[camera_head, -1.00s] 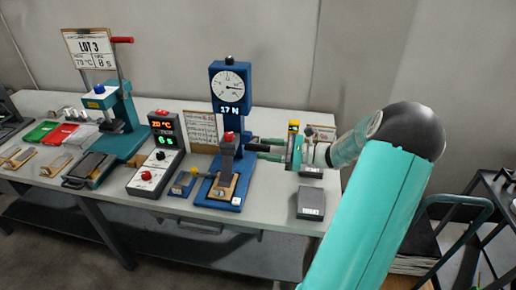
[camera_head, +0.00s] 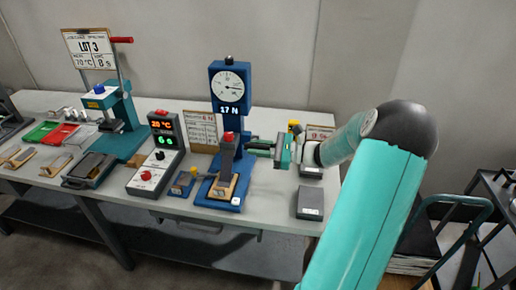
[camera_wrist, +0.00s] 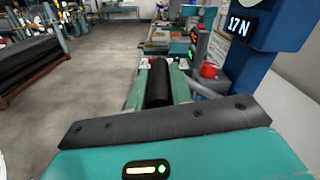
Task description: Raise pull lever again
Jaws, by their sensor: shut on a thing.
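The blue pull tester (camera_head: 230,115) stands upright at the table's middle, with a round dial and a display reading 17 N. Its pull lever has a black, round grip (camera_wrist: 158,82), which lies between my green fingers in the wrist view. My gripper (camera_head: 262,148) is at the right side of the tester's post and is shut on this grip. In the head view my fingers hide most of the lever. A dark block with a red top (camera_head: 228,145) stands on the tester's base, left of my gripper.
A controller with lit digits (camera_head: 160,150) stands left of the tester. A teal press with a red-handled lever (camera_head: 122,40) is further left. A grey box (camera_head: 310,203) sits in front, below my wrist. A yellow-topped item (camera_head: 294,127) and a card are close behind.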

